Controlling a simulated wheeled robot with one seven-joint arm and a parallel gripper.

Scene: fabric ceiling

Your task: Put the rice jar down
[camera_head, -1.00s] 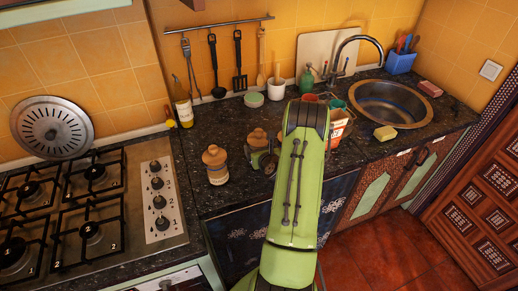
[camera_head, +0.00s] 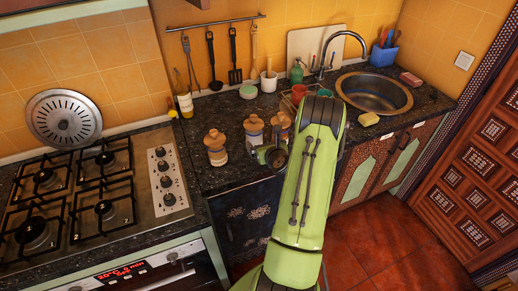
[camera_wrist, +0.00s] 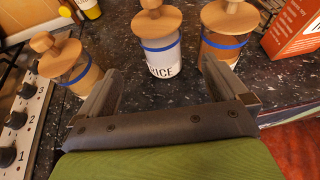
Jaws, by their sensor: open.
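The rice jar (camera_wrist: 163,55) has a wooden lid with a round knob, a blue band and a "RICE" label. It stands upright on the dark counter, seen in the middle of the wrist view. In the head view it appears to be the middle jar (camera_head: 253,125) of three. My gripper (camera_wrist: 161,68) is open, its two fingers spread on either side in front of the jar, with no visible contact. In the head view my gripper (camera_head: 268,156) is at the counter's front, partly hidden by my arm.
A similar jar (camera_wrist: 68,62) stands left of the rice jar and another (camera_wrist: 228,35) close on its right. An orange-and-white box (camera_wrist: 295,28) is farther right. The gas hob (camera_head: 85,195) lies left, the sink (camera_head: 374,93) right. Bare counter (camera_head: 205,108) shows behind the jars.

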